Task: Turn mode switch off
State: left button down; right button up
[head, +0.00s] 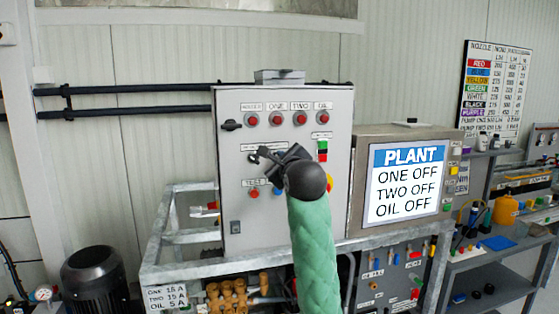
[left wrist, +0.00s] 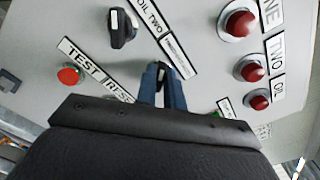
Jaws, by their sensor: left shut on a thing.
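My left gripper (head: 268,156) is at the front of the grey control cabinet (head: 235,215), its arm coming up from below in the head view. In the left wrist view its blue fingers (left wrist: 160,82) are shut on a small black knob with a white mark (left wrist: 161,70), which I take to be the mode switch. The fingers hide most of it, and its label (left wrist: 179,56) is too small to read. A second black knob (left wrist: 121,28), with a white pointer, is beside it, free of the gripper. My right gripper is not in view.
A red button (left wrist: 69,75) sits near the TEST label. Red lamps (head: 276,119) line the cabinet's top. The PLANT screen (head: 407,183) reads ONE OFF, TWO OFF, OIL OFF. A metal frame (head: 175,272) surrounds the cabinet; a black motor (head: 95,272) stands at left.

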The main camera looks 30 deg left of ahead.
pick_arm(q)
jog(key=shift+w+d+m+b, duration=0.1)
jog(key=shift+m+b, duration=0.55)
jog(key=shift+m, duration=3.35)
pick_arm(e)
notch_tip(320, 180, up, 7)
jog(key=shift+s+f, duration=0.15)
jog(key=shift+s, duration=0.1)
pick_arm(q)
jog(key=c, duration=1.5)
grip_release()
jog(key=shift+d, duration=0.1)
